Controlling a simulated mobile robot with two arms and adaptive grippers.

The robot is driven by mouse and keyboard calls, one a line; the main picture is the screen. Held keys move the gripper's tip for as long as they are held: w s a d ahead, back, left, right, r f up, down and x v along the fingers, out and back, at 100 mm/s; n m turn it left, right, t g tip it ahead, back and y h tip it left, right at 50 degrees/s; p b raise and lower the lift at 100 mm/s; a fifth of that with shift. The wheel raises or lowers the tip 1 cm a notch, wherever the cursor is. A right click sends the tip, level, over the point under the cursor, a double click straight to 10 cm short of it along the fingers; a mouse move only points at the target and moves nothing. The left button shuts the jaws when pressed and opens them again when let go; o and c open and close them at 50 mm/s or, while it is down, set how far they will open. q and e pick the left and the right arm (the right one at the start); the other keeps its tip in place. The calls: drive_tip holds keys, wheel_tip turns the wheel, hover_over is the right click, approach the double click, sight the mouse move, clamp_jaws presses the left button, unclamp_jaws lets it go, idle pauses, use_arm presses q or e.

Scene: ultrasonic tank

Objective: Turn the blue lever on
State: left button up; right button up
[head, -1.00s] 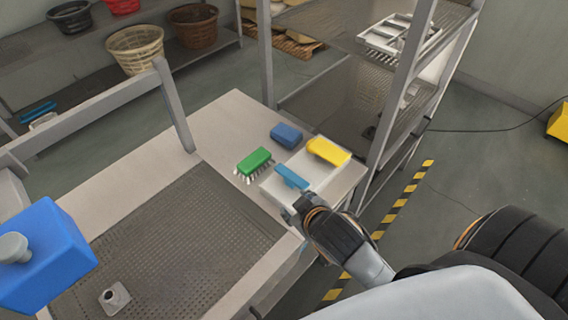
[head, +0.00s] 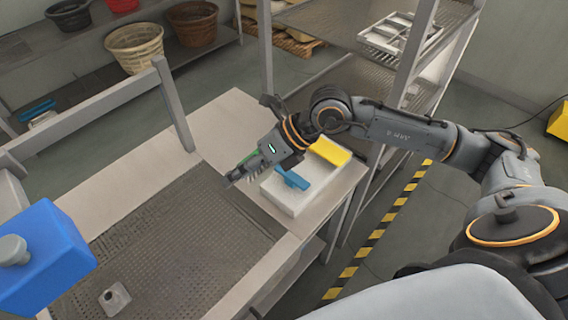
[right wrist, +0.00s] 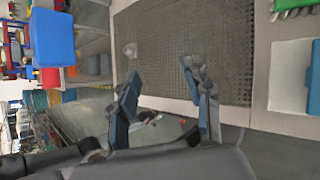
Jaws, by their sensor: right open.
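The blue lever (head: 292,178) sits on top of a white box (head: 290,200) near the right end of the table. Part of the lever also shows at the right edge of the right wrist view (right wrist: 313,78), on the white box (right wrist: 288,75). My right gripper (head: 232,178) is left of the lever and apart from it, over the edge of the perforated basin. Its two fingers (right wrist: 163,75) are spread in the right wrist view, with nothing between them. My left gripper is not in view.
A yellow block (head: 329,151) lies behind the lever. My right arm hides most of a green brush (head: 245,158). A large blue box with a grey knob (head: 45,260) stands at left. A metal shelf (head: 400,60) rises behind the table. The perforated basin (head: 180,240) looks clear except for a small fitting.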

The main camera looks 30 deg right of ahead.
sight(292, 179)
drive_tip(key=w+d+f+h, duration=0.25)
drive_tip(key=d+h, duration=0.45)
drive_tip(key=d, duration=0.9)
drive_tip(key=shift+m, duration=0.4)
drive_tip(key=p+x, duration=0.1)
drive_tip(key=x, duration=0.3)
drive_tip(key=p+x, duration=0.1)
drive_tip(key=x, duration=0.2)
drive_tip(key=w+p+x, duration=0.1)
drive_tip(key=p+x, duration=0.1)
drive_tip(key=x, duration=0.2)
drive_tip(key=shift+w+f, duration=0.1)
drive_tip(key=shift+x, duration=0.85)
drive_tip(key=shift+c, duration=0.4)
clamp_jaws()
